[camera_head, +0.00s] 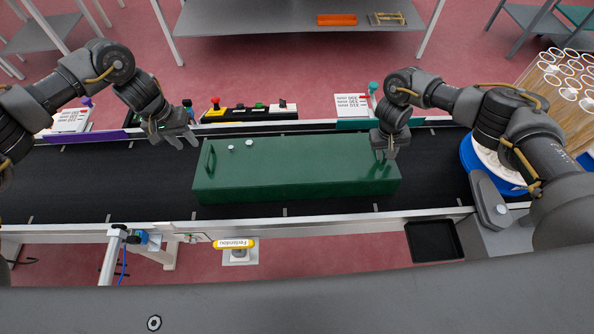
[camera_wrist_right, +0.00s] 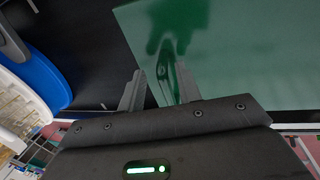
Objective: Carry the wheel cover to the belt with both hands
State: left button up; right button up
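The wheel cover is a long dark green box (camera_head: 290,170) lying on the black belt (camera_head: 90,180), with a handle (camera_head: 210,160) at its left end and two small pale knobs on top. My left gripper (camera_head: 176,137) is open and empty, above the belt, left of and apart from the cover. My right gripper (camera_head: 385,152) is over the cover's right end. In the right wrist view its fingers (camera_wrist_right: 160,92) stand apart, with a green handle (camera_wrist_right: 170,78) close to the right finger. I cannot tell whether they touch.
A control box with a red button (camera_head: 215,103) stands behind the belt. A blue-rimmed round container (camera_head: 480,165) is at the belt's right end, beside several white-topped tubes (camera_head: 570,80). A black tray (camera_head: 433,241) is at the front right. The belt's left part is clear.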

notch_tip(320, 180, up, 12)
jog(key=a, duration=0.2)
jog(key=shift+f, duration=0.15)
jog(key=shift+w+a, duration=0.1)
notch_tip(320, 180, up, 15)
jog(key=p, duration=0.9)
jog(key=shift+r, duration=0.2)
dwell(0.4)
dwell(0.5)
